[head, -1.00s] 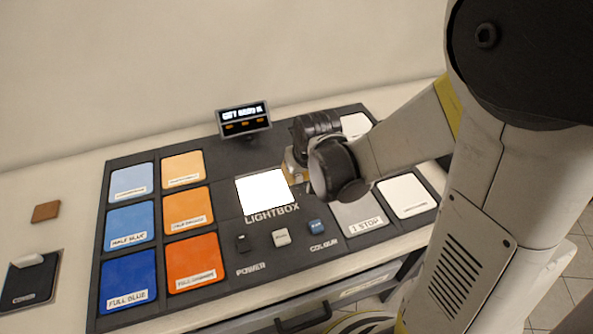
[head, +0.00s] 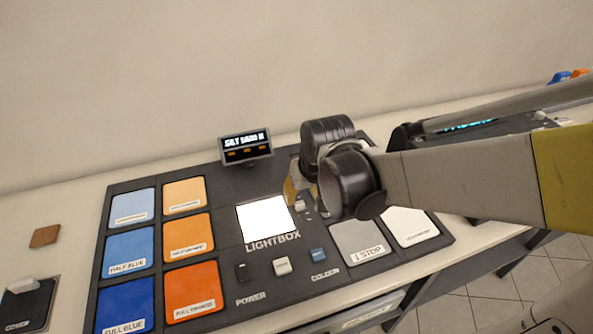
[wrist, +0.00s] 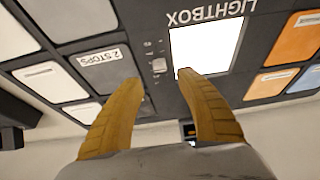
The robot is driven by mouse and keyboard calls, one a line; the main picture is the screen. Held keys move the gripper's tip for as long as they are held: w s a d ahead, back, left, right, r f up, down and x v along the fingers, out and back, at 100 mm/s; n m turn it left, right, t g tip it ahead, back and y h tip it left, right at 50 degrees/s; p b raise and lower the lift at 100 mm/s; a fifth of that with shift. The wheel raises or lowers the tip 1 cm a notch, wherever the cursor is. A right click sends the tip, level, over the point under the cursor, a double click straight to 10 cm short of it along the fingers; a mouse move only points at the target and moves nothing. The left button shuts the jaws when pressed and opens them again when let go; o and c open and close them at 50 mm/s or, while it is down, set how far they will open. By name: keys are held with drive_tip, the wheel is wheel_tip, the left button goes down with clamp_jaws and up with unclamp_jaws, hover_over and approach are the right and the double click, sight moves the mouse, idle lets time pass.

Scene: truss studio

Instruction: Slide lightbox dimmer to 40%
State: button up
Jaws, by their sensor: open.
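The lit white lightbox (head: 265,219) sits in the middle of the dark console, with LIGHTBOX printed below it. It also shows in the wrist view (wrist: 206,47), upside down. The dimmer is a small grey slider knob (wrist: 159,65) in a track beside the lightbox. In the head view the knob (head: 300,206) shows just right of the lightbox, partly behind my arm. My gripper (wrist: 163,82) is open and empty, its two yellow fingers pointing toward the console on either side of the knob's line. I cannot tell whether either finger touches it.
Blue and orange filter tiles (head: 190,238) fill the console's left side. Grey and white tiles (head: 358,242) lie on its right. A small display (head: 246,147) stands at the back. POWER and COLOUR buttons (head: 282,266) sit in front of the lightbox.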

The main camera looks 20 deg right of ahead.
drive_tip(key=shift+v, duration=2.45)
drive_tip(key=shift+s, duration=0.1)
drive_tip(key=s+r+t, duration=0.2)
drive_tip(key=s+r, duration=0.1)
drive_tip(key=s, duration=0.6)
drive_tip(key=shift+t, duration=0.4)
drive_tip(key=shift+s+r, duration=0.1)
drive_tip(key=shift+r, duration=0.05)
drive_tip(key=shift+c, duration=0.5)
idle(1.1)
